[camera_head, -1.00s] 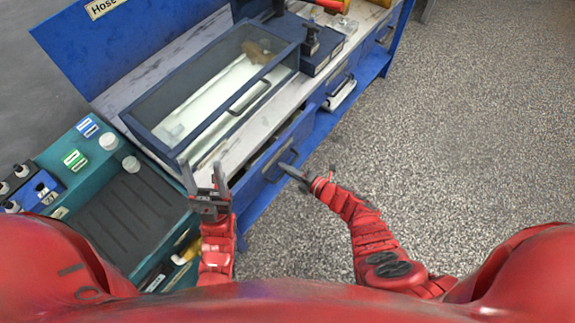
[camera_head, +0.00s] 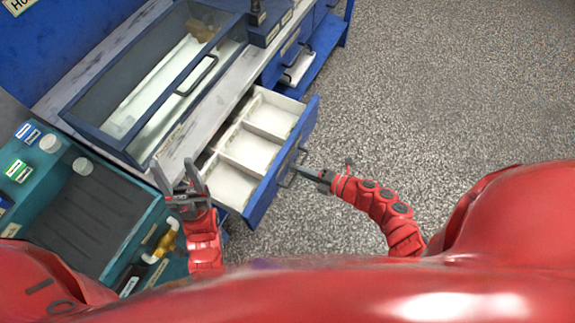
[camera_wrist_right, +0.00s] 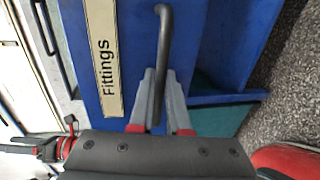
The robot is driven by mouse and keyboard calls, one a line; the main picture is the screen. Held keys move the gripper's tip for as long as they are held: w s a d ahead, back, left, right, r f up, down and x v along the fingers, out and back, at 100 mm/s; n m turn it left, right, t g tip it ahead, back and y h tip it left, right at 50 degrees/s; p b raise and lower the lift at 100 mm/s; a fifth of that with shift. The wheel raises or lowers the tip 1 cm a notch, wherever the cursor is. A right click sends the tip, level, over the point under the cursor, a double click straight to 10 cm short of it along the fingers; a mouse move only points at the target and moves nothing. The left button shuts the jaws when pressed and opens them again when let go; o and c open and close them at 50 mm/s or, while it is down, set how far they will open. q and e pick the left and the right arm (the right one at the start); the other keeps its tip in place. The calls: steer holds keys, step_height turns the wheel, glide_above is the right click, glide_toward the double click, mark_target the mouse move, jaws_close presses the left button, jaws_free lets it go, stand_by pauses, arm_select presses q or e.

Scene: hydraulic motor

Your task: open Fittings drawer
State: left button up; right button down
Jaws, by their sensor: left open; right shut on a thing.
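The Fittings drawer (camera_head: 265,193) is blue and stands pulled out from the bench, showing empty white compartments in the head view. Its label (camera_wrist_right: 104,58) reads "Fittings" in the right wrist view. The dark bar handle (camera_wrist_right: 164,50) is on the drawer front; it also shows in the head view (camera_head: 287,178). My right gripper (camera_head: 306,170) is shut on the handle, and its grey fingers show on both sides of the bar in the right wrist view (camera_wrist_right: 160,98). My left gripper (camera_head: 180,180) is open and empty, left of the drawer near the bench edge.
A glass-topped case (camera_head: 150,90) sits on the bench top (camera_head: 222,92). A teal unit (camera_head: 120,225) with a dark ribbed top stands at the left. Another drawer (camera_head: 298,68) further along the bench is partly open. The speckled floor (camera_head: 430,90) at the right is clear.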

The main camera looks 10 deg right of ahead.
steer(key=shift+s+d, duration=0.1)
steer(key=shift+d, duration=0.15)
steer(key=c, duration=1.2)
jaws_free()
steer(key=shift+o, duration=0.2)
steer(key=b+v, duration=0.2)
steer(key=v, duration=1.5)
steer(key=shift+d, duration=0.2)
steer(key=shift+s, duration=0.1)
